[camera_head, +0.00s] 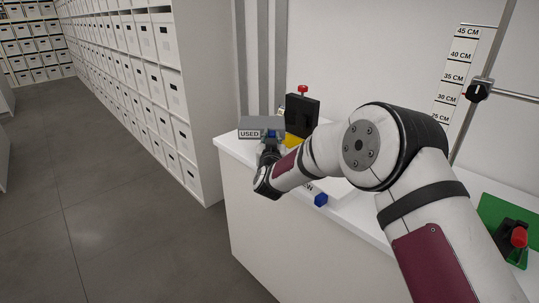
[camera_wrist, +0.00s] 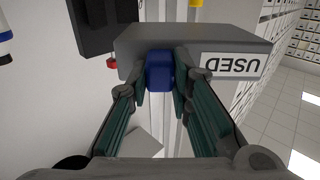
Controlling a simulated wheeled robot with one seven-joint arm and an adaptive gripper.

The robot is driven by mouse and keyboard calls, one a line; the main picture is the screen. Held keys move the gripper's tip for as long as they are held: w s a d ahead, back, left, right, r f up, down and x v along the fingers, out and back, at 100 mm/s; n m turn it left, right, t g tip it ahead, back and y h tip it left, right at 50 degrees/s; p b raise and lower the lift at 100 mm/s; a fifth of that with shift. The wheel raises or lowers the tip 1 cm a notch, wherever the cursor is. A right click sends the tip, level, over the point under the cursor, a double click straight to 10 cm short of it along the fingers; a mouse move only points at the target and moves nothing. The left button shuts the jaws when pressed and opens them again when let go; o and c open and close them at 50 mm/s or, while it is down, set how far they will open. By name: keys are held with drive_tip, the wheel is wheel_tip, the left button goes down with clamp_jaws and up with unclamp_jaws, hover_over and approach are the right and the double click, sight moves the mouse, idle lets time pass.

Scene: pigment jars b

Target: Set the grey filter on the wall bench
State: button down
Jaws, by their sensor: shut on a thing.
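The grey filter is a flat grey box (camera_head: 262,122) with a white label reading USED and a blue grip block on its front. In the wrist view the grey filter (camera_wrist: 190,42) spans the upper middle, its label upside down. My gripper (camera_wrist: 161,75) is shut on the blue grip block (camera_wrist: 160,72), one dark green finger on each side. In the head view my gripper (camera_head: 269,150) is at the far left end of the white wall bench (camera_head: 228,147), partly hidden by my wrist. I cannot tell whether the filter touches the bench top.
A black device (camera_head: 302,112) with a red knob and yellow base stands just right of the filter. A blue block (camera_head: 320,200) is at the bench's front edge. A green board (camera_head: 505,225) lies at right, near a measuring stand. Box shelves (camera_head: 150,80) line the left; the floor is clear.

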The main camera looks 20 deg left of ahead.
wheel_tip(320, 180, down, 9)
drive_tip(key=shift+r, duration=0.2)
drive_tip(key=shift+f, duration=0.1)
drive_tip(key=shift+f, duration=0.1)
drive_tip(key=c, duration=1.5)
unclamp_jaws()
drive_tip(key=shift+o, duration=0.3)
drive_tip(key=shift+r, duration=0.2)
drive_tip(key=p+v, duration=0.1)
drive_tip(key=v, duration=1.1)
